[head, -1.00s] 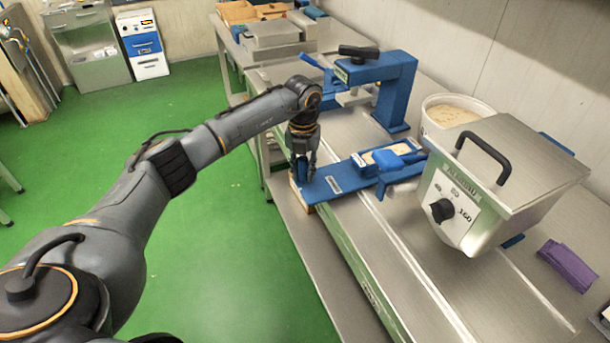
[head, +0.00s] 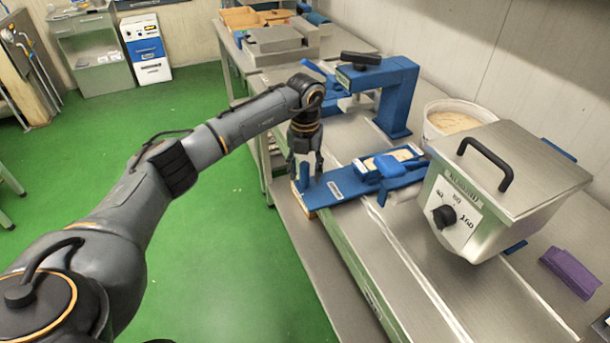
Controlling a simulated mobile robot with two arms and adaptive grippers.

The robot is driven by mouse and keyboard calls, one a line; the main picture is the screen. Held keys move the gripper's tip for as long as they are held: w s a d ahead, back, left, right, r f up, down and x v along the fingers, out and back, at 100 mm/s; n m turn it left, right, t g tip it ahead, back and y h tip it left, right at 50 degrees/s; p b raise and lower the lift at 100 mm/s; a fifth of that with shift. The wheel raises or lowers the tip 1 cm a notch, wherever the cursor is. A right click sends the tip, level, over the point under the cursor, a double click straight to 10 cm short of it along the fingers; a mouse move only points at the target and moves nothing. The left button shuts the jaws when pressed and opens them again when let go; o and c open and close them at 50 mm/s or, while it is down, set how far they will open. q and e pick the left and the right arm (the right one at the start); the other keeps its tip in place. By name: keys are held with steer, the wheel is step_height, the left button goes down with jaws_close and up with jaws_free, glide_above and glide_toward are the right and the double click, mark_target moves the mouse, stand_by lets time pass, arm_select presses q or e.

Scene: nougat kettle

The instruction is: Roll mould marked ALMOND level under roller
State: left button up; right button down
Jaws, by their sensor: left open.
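My left gripper (head: 306,172) points down, open, above the near left end of a long blue board (head: 350,184). A short blue post (head: 304,178) stands on that end, between or just behind the fingertips; I cannot tell whether they touch it. Farther along the board is a blue-framed mould (head: 366,162) with a pale filling (head: 402,155). A blue roller-like block (head: 390,167) lies over its near side. I cannot read ALMOND on any label here. My right gripper is not in view.
A blue press with a black handle (head: 360,57) stands behind the board. To the right are a steel kettle (head: 525,165), a white tub of pale mass (head: 455,117) and a purple block (head: 570,273). The steel bench (head: 410,245) in front is clear.

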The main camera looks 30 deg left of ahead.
arm_select(q)
step_height(320, 180, up, 10)
steer(key=shift+r, duration=0.15)
stand_by(0.6)
